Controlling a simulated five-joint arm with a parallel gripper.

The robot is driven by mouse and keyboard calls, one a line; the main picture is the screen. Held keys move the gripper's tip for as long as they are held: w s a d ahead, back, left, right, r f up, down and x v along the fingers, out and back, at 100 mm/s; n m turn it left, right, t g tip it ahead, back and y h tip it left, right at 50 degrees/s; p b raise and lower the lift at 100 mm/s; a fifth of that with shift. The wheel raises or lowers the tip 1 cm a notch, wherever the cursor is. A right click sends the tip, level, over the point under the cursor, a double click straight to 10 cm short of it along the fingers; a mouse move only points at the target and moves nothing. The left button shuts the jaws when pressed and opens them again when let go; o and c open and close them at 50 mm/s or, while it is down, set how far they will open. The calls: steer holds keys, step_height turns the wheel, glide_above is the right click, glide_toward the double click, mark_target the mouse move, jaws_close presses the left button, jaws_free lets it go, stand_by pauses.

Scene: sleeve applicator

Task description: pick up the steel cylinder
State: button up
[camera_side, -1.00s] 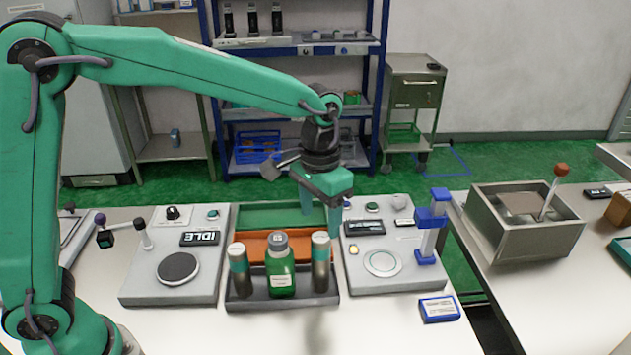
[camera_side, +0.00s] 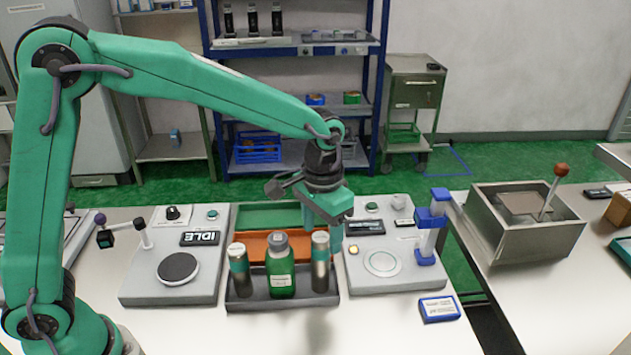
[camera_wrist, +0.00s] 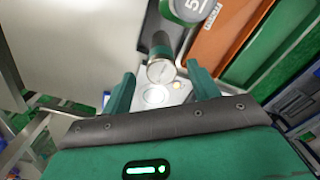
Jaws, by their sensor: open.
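Two upright steel cylinders with teal bands stand in the dark grey tray (camera_side: 262,304): a left one (camera_side: 238,274) and a right one (camera_side: 320,270). A green bottle (camera_side: 281,282) with a grey cap stands between them. My gripper (camera_side: 324,232) is open and empty, just behind and above the right cylinder. In the wrist view, the end of a cylinder (camera_wrist: 161,69) shows between the two teal fingers of my gripper (camera_wrist: 163,84), apart from both. The bottle (camera_wrist: 190,8) shows at the top of that view.
An orange bin (camera_side: 256,247) and a green bin (camera_side: 252,216) lie behind the tray. A station with a black disc (camera_side: 178,268) is on the left. A station with a pale ring (camera_side: 383,262) and a blue-clamped post (camera_side: 428,240) is on the right.

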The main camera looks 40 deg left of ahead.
mark_target(321, 237)
steer(key=shift+a+f, duration=0.1)
steer(key=shift+f, duration=2.1)
jaws_close()
